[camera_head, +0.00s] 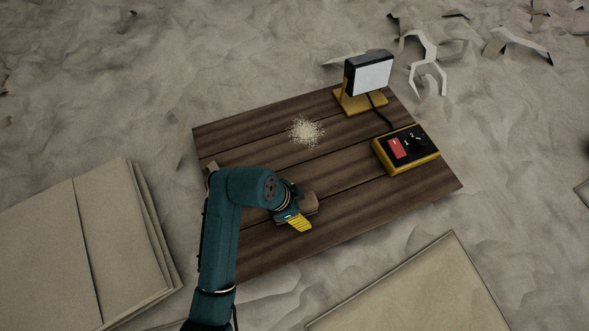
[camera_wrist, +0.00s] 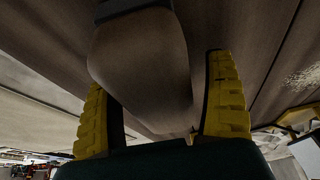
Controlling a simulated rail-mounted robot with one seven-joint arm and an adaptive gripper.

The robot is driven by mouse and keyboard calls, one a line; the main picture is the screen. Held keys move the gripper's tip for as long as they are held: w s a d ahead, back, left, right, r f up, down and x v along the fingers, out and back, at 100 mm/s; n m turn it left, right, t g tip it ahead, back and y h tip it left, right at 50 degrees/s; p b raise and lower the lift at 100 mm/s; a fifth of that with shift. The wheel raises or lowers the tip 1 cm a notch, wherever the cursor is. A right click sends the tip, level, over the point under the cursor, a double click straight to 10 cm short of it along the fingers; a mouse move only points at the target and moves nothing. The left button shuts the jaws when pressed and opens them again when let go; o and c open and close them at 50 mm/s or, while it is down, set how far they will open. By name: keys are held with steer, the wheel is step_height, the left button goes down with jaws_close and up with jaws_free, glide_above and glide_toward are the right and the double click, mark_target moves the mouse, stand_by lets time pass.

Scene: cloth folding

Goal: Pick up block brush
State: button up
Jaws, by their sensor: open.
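The block brush has a smooth brown body. In the head view only a small part of the brush (camera_head: 309,201) shows beside my gripper (camera_head: 297,216), low over the plank board; the rest is hidden by the gripper. In the wrist view the brush (camera_wrist: 140,65) fills the space between my two yellow ridged fingers, with a darker band at its top edge. My gripper (camera_wrist: 160,100) is open, with one finger on each side of the brush. A gap shows between the brush and the right finger; I cannot tell whether the left finger touches it.
The dark plank board (camera_head: 345,200) carries a pale heap of crumbs (camera_head: 306,132), a lamp-like panel (camera_head: 370,75) on a yellow stand, and a yellow control box (camera_head: 405,149) with a red switch, cabled to it. Flat stacked sheets (camera_head: 60,240) lie left. The board's front right is clear.

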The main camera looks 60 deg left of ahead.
steer(key=shift+c, duration=0.3)
steer(key=c, duration=1.3)
step_height(320, 180, up, 11)
steer(key=shift+f+p, duration=0.2)
steer(key=shift+p, duration=0.5)
